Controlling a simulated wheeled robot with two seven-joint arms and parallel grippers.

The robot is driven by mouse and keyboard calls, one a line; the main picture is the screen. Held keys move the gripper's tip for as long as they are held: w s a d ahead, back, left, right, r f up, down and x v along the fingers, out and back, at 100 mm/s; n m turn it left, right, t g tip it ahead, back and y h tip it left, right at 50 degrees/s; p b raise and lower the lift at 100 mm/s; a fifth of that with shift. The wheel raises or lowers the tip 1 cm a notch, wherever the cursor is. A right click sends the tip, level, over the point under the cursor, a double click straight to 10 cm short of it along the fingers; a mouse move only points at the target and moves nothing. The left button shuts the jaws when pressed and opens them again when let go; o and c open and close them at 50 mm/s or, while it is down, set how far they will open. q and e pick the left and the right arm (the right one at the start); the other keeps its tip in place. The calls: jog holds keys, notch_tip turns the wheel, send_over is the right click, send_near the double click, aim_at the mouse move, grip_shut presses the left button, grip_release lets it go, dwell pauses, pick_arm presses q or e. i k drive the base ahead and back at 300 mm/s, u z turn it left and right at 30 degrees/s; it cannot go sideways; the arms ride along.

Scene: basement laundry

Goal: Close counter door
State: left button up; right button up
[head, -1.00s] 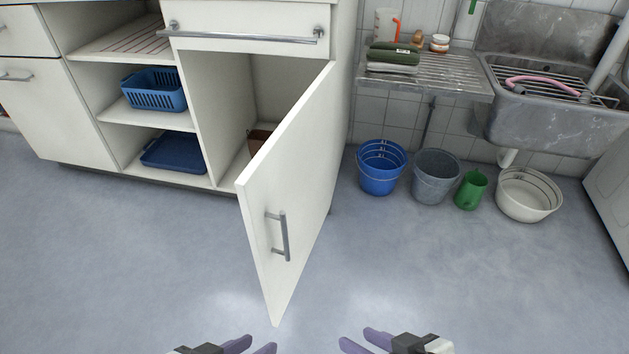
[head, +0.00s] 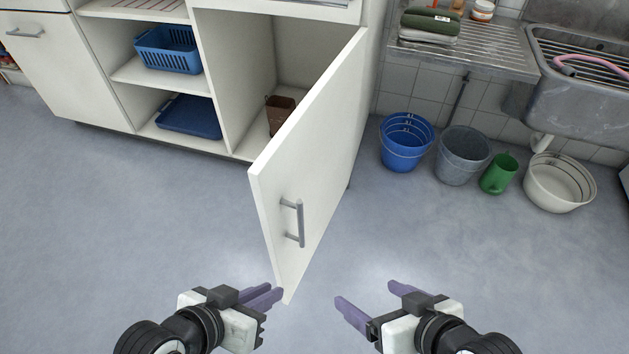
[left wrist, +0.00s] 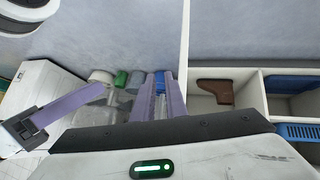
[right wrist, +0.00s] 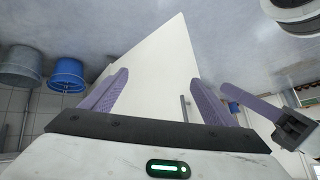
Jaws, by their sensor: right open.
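The white counter door (head: 318,150) stands wide open, swung out from the counter toward me. Its grey bar handle (head: 299,222) is on the face turned to the right. My left gripper (head: 276,293) is in front of and left of the door's near lower corner in the head view. Its fingers are together with nothing visible between them. My right gripper (head: 365,300) is open and empty, to the right of the door and apart from it. The right wrist view shows the door face (right wrist: 160,65) beyond its spread fingers.
A blue bucket (head: 405,142), grey bucket (head: 462,155), green jug (head: 498,175) and white basin (head: 558,182) stand at right. Floor between is clear.

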aim_at(297, 182)
jog(key=k, duration=0.5)
jog(key=z, duration=2.55)
jog(key=i, duration=0.55)
jog(key=u, duration=2.7)
